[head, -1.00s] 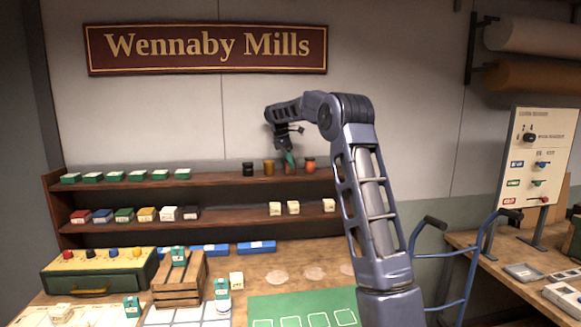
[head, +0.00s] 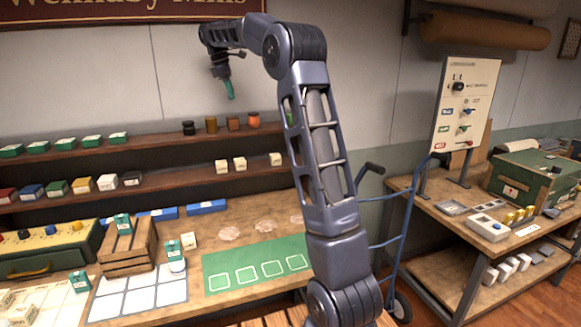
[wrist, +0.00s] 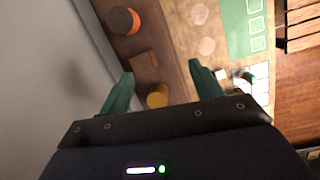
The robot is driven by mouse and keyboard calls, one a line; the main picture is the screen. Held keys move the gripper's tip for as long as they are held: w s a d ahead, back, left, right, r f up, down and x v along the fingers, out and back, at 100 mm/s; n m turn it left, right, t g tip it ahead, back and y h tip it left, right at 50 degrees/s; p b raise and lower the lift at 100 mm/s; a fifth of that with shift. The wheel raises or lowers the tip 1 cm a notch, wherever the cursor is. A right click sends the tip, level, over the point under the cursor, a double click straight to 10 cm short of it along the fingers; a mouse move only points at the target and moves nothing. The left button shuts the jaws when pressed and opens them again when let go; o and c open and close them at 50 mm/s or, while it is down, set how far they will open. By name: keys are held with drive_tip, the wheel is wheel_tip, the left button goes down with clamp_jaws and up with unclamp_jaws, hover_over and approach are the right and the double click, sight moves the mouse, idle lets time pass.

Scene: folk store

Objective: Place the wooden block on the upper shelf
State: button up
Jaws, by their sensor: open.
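The brown wooden block (head: 233,124) stands on the upper shelf (head: 150,143) between an amber jar (head: 211,124) and an orange pot (head: 253,121). In the wrist view the block (wrist: 145,60) shows below, between the orange pot (wrist: 122,20) and the amber jar (wrist: 157,97). My gripper (head: 229,90) is above the block and apart from it. Its green fingers (wrist: 160,85) are spread and nothing is between them.
A dark jar (head: 188,128) stands left of the amber jar. The lower shelf (head: 190,179) holds small boxes. The counter has a wooden crate (head: 128,247) and a green mat (head: 225,262). A hand truck (head: 395,230) is at right.

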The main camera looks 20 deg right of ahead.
drive_tip(key=s+d+f+m+t+y, duration=0.1)
drive_tip(key=s+d+m, duration=0.3)
drive_tip(key=s, duration=0.8)
drive_tip(key=s+d+m+t, duration=0.1)
drive_tip(key=s+d+m, duration=0.2)
drive_tip(key=s, duration=0.9)
drive_tip(key=s+d+f+m+t+y, duration=0.1)
drive_tip(key=s+f+m, duration=0.3)
drive_tip(key=s+f, duration=0.4)
drive_tip(key=s+d+f+m+t, duration=0.1)
drive_tip(key=s+d+f+m, duration=0.1)
drive_tip(key=s+f+m, duration=0.3)
drive_tip(key=s+f, duration=0.4)
drive_tip(key=s, duration=0.6)
drive_tip(key=shift+s+d+y, duration=0.35)
drive_tip(key=shift+d+y, duration=0.05)
